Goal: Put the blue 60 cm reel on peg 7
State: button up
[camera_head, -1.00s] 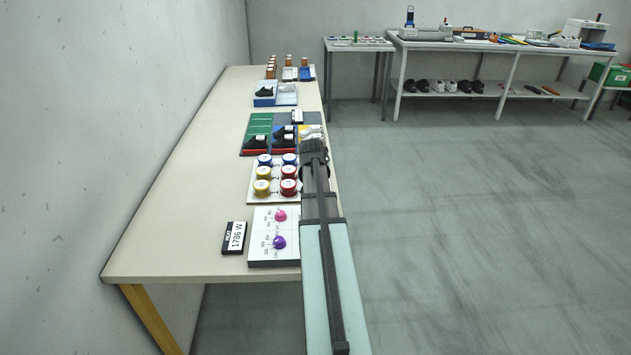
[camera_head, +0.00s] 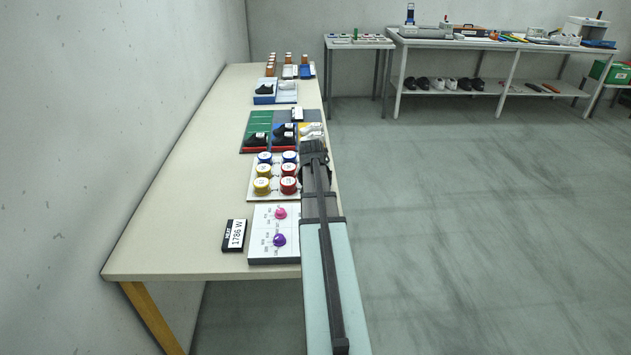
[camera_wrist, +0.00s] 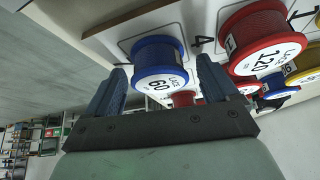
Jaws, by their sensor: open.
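A blue reel with a white top marked 60 (camera_wrist: 158,62) stands on a white board (camera_wrist: 140,22) in the wrist view. My gripper (camera_wrist: 160,75) is open, with one dark finger on each side of this reel and nothing visibly clamped. In the head view my gripper (camera_head: 314,150) is at the right side of the reel board (camera_head: 253,190). Two blue reels (camera_head: 264,157) (camera_head: 290,156) show at its far end; I cannot tell there which is marked 60. A 4 is printed by the reel in the wrist view. I cannot make out peg 7.
A red reel marked 120 (camera_wrist: 266,50) stands close to my right finger; another blue reel (camera_wrist: 272,83) and a yellow reel (camera_wrist: 303,72) are beyond it. Shoe trays (camera_head: 258,120) lie behind the reel board. A knob panel (camera_head: 265,245) is in front. The table's left side is clear.

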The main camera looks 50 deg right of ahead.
jog(key=shift+r, duration=0.5)
jog(key=v, duration=1.2)
jog(key=shift+r, duration=0.1)
